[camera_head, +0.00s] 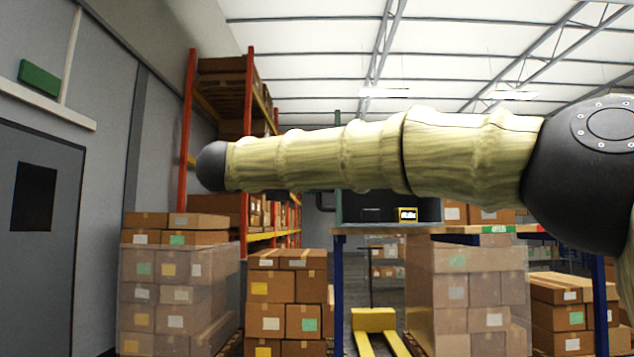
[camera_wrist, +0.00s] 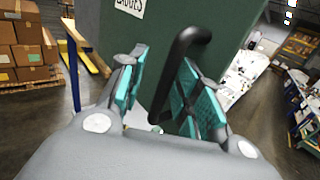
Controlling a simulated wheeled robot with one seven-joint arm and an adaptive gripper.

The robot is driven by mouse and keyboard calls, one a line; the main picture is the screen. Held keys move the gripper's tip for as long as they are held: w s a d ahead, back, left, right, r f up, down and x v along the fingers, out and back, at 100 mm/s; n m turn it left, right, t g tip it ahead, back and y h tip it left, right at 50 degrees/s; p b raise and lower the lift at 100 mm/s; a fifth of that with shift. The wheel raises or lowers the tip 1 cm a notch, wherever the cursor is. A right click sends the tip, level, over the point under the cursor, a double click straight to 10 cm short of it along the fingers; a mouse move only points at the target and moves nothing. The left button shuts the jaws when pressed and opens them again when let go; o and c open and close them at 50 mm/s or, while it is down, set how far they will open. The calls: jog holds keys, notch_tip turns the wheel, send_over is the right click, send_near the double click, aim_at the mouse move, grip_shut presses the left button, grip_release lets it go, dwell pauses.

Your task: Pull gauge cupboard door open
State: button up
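The dark green cupboard door (camera_wrist: 150,48) fills the upper middle of the wrist view. It bears a white label (camera_wrist: 130,6) with dark letters, cut off by the top edge. A black bar handle (camera_wrist: 172,72) stands out from the door. My gripper (camera_wrist: 163,85) is open, its teal-padded fingers on either side of the handle. A gap shows between the left finger and the bar; whether the right finger touches it I cannot tell.
Stacked cartons (camera_head: 285,305) and wrapped cartons (camera_head: 465,290) stand below my arm in the head view. A yellow pallet truck (camera_head: 374,320) is between them. The wrist view shows a cluttered bench (camera_wrist: 245,72) at right and open floor (camera_wrist: 40,130) at left.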

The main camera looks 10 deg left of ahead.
jog(key=v, duration=1.2)
jog(key=shift+d, duration=0.15)
